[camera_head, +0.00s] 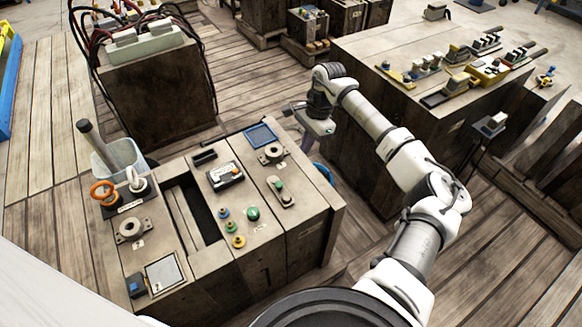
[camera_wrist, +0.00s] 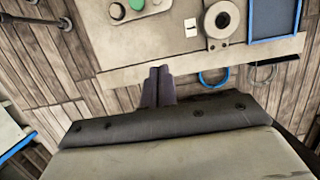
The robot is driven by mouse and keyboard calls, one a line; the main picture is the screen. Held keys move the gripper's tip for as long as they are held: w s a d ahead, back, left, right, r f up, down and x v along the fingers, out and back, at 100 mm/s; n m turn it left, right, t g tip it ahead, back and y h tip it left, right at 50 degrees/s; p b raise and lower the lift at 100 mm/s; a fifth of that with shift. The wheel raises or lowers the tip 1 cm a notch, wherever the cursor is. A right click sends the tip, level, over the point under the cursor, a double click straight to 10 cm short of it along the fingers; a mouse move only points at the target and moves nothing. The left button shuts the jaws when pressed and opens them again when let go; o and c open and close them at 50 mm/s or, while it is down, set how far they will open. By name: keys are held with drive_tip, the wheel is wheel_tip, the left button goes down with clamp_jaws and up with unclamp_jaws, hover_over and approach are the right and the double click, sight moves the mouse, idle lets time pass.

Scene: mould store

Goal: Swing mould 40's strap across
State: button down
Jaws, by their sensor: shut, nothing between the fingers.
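I cannot make out a number 40 on anything, so I cannot tell which block is mould 40 or which part is its strap. The wooden bench of blocks (camera_head: 262,228) carries a round grey fitting (camera_head: 271,153), which also shows in the wrist view (camera_wrist: 217,20). A blue loop (camera_wrist: 214,78) and a dark loop (camera_wrist: 263,73) hang at the bench's edge beside a dark bar (camera_wrist: 273,61). My gripper (camera_head: 305,145) is at the bench's far right side, near the blue-rimmed tray (camera_head: 261,136). In the wrist view its fingers (camera_wrist: 158,78) are together and empty, over the bench's edge.
A cabled crate (camera_head: 155,90) stands behind. A larger table (camera_head: 370,55) with tools is at right. Plank floor lies between.

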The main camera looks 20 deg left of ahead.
sight(278, 180)
drive_tip(key=p+x, duration=0.2)
drive_tip(key=x, duration=0.7)
drive_tip(key=shift+s+p, duration=0.1)
drive_tip(key=shift+p, duration=0.25)
drive_tip(key=shift+s+a+f+p, duration=0.2)
drive_tip(key=shift+s+a+p, duration=0.3)
drive_tip(key=shift+s+a, duration=0.25)
drive_tip(key=shift+s+a+f+p, duration=0.2)
drive_tip(key=shift+s+a+p, duration=0.35)
drive_tip(key=shift+s, duration=0.3)
